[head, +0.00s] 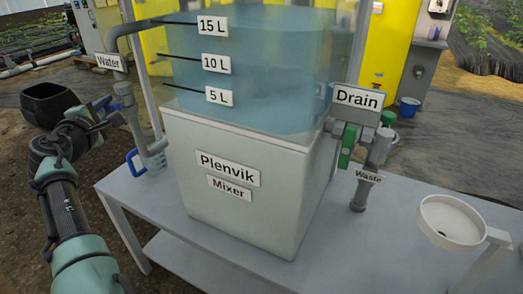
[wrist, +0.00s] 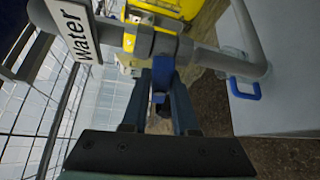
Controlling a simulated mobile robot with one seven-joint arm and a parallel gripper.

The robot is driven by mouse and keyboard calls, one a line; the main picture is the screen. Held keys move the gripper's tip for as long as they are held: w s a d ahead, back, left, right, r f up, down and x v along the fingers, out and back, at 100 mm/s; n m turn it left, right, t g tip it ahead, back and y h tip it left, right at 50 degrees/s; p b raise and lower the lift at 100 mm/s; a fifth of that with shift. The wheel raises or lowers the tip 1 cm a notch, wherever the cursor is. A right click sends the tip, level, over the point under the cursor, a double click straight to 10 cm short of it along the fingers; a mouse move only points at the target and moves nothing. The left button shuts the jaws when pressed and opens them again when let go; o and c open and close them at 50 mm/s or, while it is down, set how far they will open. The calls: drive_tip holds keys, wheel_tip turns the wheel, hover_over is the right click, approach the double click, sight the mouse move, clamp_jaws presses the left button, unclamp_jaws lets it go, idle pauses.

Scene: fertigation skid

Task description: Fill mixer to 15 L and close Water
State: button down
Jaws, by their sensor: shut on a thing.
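The Plenvik mixer (head: 250,185) stands on the bench, its clear upper tank (head: 265,75) holding blue water. The water surface appears close to the 15 L mark (head: 212,25). The Water label (head: 110,62) is on the pipe left of the tank. My gripper (head: 112,112) is at the Water valve below that label. In the wrist view, my gripper (wrist: 160,105) is shut on the blue Water valve handle (wrist: 162,72), under the grey valve body (wrist: 155,42). The fingers hide part of the handle, so its exact angle is hard to tell.
The Drain valve (head: 356,120) with a green handle (head: 347,147) is right of the tank, above the Waste pipe (head: 368,180). A clear jug with a blue handle (head: 132,163) stands left of the mixer. A white basin (head: 452,222) is at the bench's right end.

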drive_tip(key=shift+f+m+t+b, duration=0.45)
drive_tip(key=shift+m+t+b, duration=0.4)
drive_tip(key=shift+b, duration=2.55)
drive_tip(key=shift+r+m+b, duration=0.2)
drive_tip(key=shift+m+b, duration=0.25)
drive_tip(key=shift+b, duration=0.55)
drive_tip(key=shift+r, duration=0.2)
drive_tip(key=c, duration=0.6)
unclamp_jaws()
drive_tip(key=shift+c, duration=0.2)
drive_tip(key=s+a+p, duration=0.3)
drive_tip(key=s, duration=0.3)
drive_tip(key=shift+a, duration=0.25)
